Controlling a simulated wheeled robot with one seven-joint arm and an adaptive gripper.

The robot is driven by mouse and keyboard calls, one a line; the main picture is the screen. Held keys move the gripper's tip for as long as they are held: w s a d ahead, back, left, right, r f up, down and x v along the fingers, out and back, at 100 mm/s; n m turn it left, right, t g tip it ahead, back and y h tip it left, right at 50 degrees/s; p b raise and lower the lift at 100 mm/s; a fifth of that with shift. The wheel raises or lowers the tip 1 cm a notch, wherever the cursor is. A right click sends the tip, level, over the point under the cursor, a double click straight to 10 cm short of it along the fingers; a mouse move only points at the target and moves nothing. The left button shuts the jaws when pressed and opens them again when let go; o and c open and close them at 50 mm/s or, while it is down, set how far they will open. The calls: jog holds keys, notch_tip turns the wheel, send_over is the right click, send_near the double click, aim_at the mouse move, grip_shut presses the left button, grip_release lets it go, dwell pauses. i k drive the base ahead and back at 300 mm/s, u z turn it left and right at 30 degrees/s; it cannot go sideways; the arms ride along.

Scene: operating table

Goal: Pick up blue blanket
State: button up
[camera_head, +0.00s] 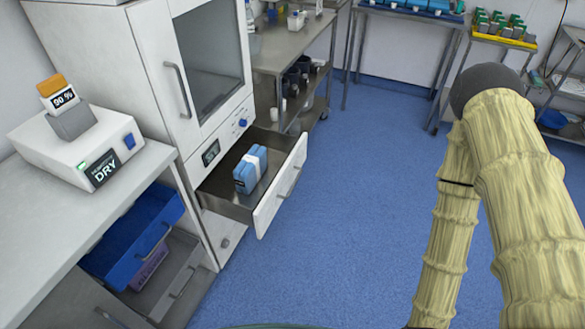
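A folded blue bundle (244,177) with a white band around it, which looks like the blue blanket, lies in the open drawer (225,204) of a white cabinet. The drawer is pulled out to the right, low on the cabinet, below its glass door. The top and near side of the bundle are visible, and nothing covers it. My arm, in a pale yellow sleeve with a dark grey joint, is bent at the right of the view, apart from the drawer. My gripper is not in view.
A counter at the left holds a white device (88,152) marked DRY. Below it, a blue drawer (128,238) and a grey one stand open. A steel shelf table (288,48) stands behind the cabinet. Blue floor (350,190) lies clear between the drawer and my arm.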

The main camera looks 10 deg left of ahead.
aim_at(252, 166)
jog(key=z, duration=1.45)
jog(key=i, duration=1.35)
jog(key=u, duration=2.9)
